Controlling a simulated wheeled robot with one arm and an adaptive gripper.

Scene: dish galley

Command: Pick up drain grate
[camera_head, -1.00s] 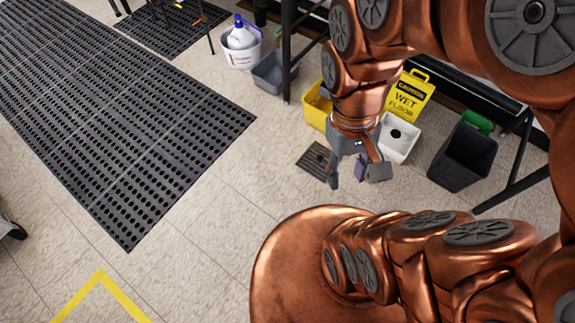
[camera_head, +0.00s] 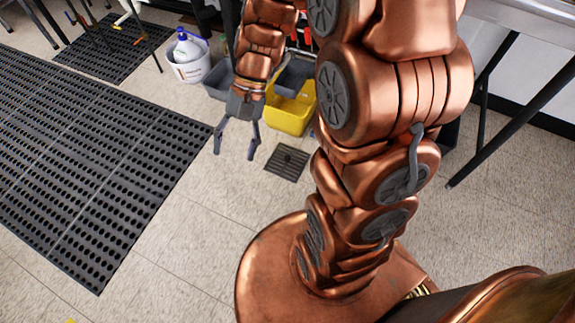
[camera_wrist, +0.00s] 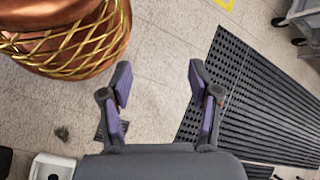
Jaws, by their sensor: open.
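The drain grate (camera_head: 287,162) is a small dark slotted square lying flat on the tiled floor, just right of my gripper in the head view. My gripper (camera_head: 235,150) hangs fingers down with its two fingers spread and nothing between them. It is apart from the grate, between it and the large black mat. In the wrist view my gripper (camera_wrist: 160,82) shows open and empty over bare floor. A dark slotted patch, apparently the grate (camera_wrist: 99,133), shows beside the left finger, which partly hides it.
A black perforated mat (camera_head: 95,150) covers the floor at left. A yellow bucket (camera_head: 291,112), a grey bin (camera_head: 217,82) and a white bucket (camera_head: 190,66) stand behind my gripper. A white container (camera_wrist: 52,167) is at lower left in the wrist view. Floor around the grate is clear.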

